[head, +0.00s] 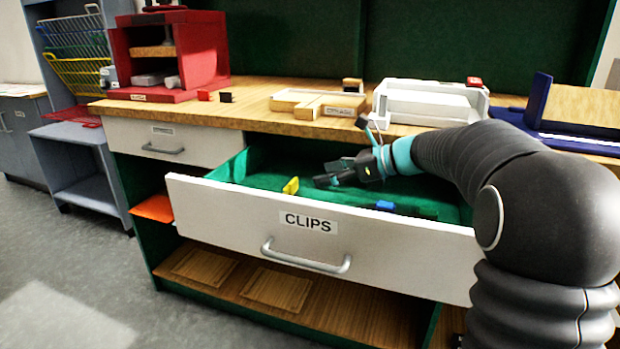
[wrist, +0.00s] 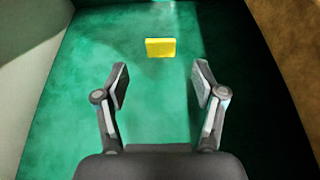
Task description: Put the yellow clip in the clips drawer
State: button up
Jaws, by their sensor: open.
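The yellow clip (head: 291,186) is inside the open clips drawer (head: 330,241), on its green lining toward the left. The drawer front carries a CLIPS label and a metal handle. In the wrist view the yellow clip (wrist: 160,47) lies on the green drawer floor, beyond the fingertips and roughly centred between them. My gripper (head: 325,175) reaches into the drawer from the right, to the right of the clip. In the wrist view my gripper (wrist: 160,82) is open and empty, its two fingers apart from the clip.
A blue clip (head: 385,206) lies in the drawer near its front wall. A wooden block (head: 330,105), a white tray (head: 430,103) and a red cabinet (head: 170,55) stand on the worktop behind. A closed drawer (head: 175,142) is at left. Open floor lies at the front left.

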jog(key=shift+v, duration=1.4)
jog(key=shift+c, duration=0.3)
